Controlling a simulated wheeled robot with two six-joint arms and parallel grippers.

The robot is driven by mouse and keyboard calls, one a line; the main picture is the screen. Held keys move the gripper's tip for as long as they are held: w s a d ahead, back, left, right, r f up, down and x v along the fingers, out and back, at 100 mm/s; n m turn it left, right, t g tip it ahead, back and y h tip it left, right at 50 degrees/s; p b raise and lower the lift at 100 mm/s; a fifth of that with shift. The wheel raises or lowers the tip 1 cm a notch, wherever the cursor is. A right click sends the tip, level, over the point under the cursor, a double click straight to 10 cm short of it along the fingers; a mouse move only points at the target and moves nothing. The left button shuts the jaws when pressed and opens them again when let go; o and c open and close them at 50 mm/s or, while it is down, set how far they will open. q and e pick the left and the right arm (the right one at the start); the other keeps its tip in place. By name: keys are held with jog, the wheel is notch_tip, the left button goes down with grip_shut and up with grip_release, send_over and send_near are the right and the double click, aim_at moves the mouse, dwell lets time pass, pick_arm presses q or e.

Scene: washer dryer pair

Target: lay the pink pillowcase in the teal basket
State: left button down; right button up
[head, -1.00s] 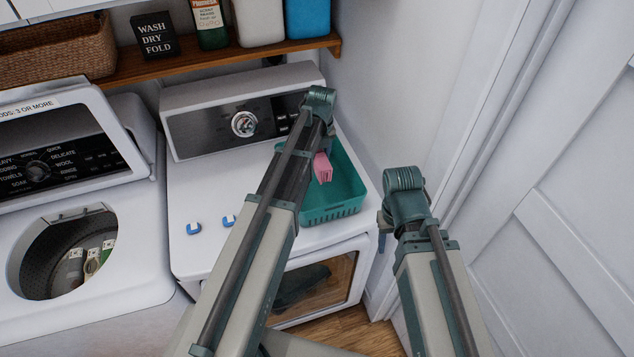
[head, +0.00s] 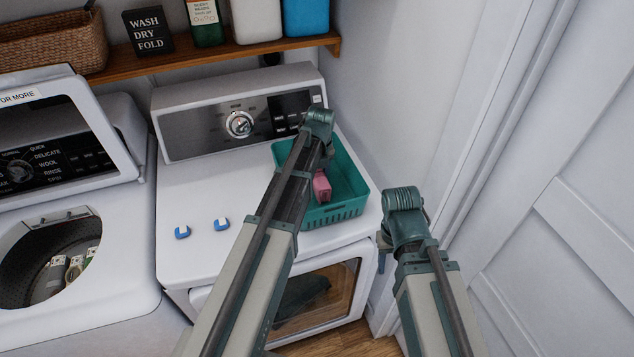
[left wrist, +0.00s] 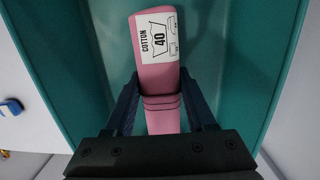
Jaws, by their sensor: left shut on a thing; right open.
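The pink pillowcase (head: 321,186) is a folded bundle at the teal basket (head: 338,211), which sits on the dryer top. In the left wrist view the pillowcase (left wrist: 158,75) shows a white label reading "COTTON 40". My left gripper (left wrist: 162,100) is shut on it, one finger on each side, with the basket walls (left wrist: 275,60) around. In the head view my left arm hides part of the basket and most of that gripper. I cannot tell whether the pillowcase touches the basket floor. My right gripper (head: 384,250) is open and empty, right of the dryer, mostly hidden by its wrist.
The dryer (head: 190,265) has two blue-and-white pods (head: 183,232) on its top, left of my left arm. The washer (head: 110,270) stands open at left. A wooden shelf (head: 200,56) with bottles runs behind; a white door (head: 570,200) is at right.

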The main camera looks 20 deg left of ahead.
pick_arm(q)
jog(key=shift+f, duration=0.6)
jog(key=shift+r, duration=0.15)
pick_arm(e)
jog(key=shift+f, duration=0.45)
pick_arm(q)
jog(key=shift+c, duration=1.1)
grip_release()
pick_arm(e)
jog(key=shift+f, duration=0.15)
